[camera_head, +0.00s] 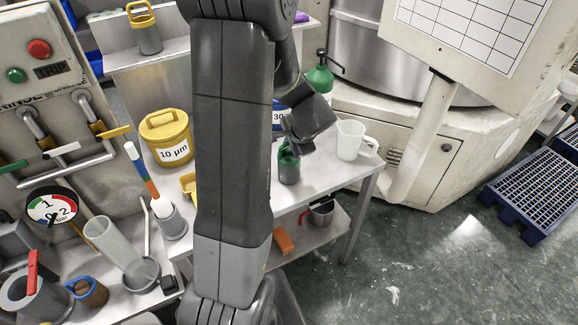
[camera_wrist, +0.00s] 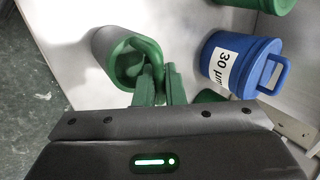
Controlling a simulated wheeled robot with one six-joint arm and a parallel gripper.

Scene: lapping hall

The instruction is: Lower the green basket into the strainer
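In the wrist view a grey cylinder with a green rim and green inside, which looks like the green basket (camera_wrist: 127,52), lies just beyond my gripper (camera_wrist: 160,88). Two upright green pieces stand at the gripper's mouth and overlap the near side of the rim. I cannot tell whether they are fingers or parts of a handle, or whether they grip anything. In the head view my gripper (camera_head: 291,146) points down over a small dark green container (camera_head: 289,168) on the bench. The basket's lower part is hidden, and I cannot make out a separate strainer.
A blue lidded pail marked 30 µm (camera_wrist: 235,62) stands right of the basket. A white jug (camera_head: 351,139) is at the bench's right end, and a green bottle (camera_head: 319,78) stands behind. A yellow pail (camera_head: 166,138) is on the left. Open floor (camera_head: 440,270) lies to the right.

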